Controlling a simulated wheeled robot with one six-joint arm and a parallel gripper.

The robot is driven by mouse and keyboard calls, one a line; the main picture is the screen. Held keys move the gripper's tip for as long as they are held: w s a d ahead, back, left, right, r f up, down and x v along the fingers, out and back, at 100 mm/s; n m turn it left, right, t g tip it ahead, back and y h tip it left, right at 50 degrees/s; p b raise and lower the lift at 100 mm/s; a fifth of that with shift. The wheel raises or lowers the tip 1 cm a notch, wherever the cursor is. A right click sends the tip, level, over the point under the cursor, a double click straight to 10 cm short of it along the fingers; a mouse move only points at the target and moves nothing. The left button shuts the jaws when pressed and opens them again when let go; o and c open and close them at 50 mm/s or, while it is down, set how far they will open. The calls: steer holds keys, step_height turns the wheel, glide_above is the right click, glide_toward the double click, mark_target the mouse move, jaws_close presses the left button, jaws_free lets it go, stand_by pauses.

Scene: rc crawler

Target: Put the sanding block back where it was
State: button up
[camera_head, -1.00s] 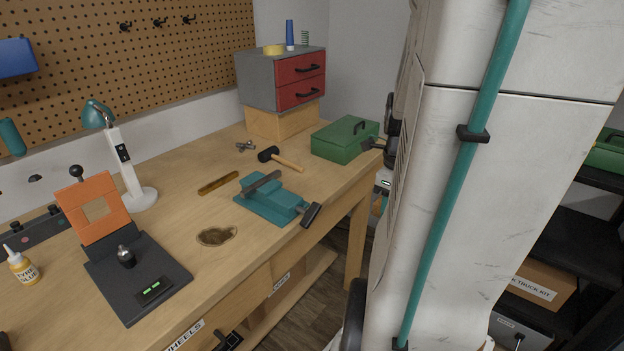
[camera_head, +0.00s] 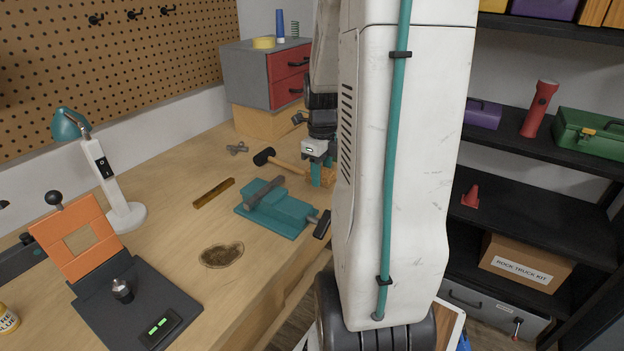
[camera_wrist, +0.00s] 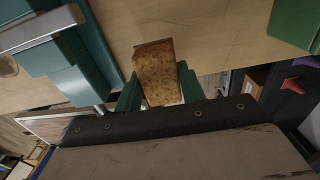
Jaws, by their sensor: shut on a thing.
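The sanding block (camera_wrist: 155,72) is a brown, speckled block in the wrist view. My gripper (camera_wrist: 159,90) is shut on it, one green finger on each side. In the head view my gripper (camera_head: 321,174) is over the right part of the workbench, just behind and right of the teal vise (camera_head: 280,213). There the block is mostly hidden by a finger and my arm. The wrist view shows bare bench wood around the block's far end. I cannot tell whether the block touches the bench.
The vise also stands left of the block in the wrist view (camera_wrist: 70,65). A green toolbox (camera_wrist: 296,22) is at the upper right there. A mallet (camera_head: 265,157) lies behind the vise. Shelves (camera_head: 540,222) stand at right.

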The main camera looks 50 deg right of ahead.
steer(key=w, duration=0.3)
steer(key=shift+d+f, duration=0.15)
steer(key=shift+d, duration=0.1)
steer(key=shift+f, duration=1.7)
steer(key=shift+f, duration=0.15)
steer(key=o, duration=0.9)
steer(key=shift+o, duration=0.2)
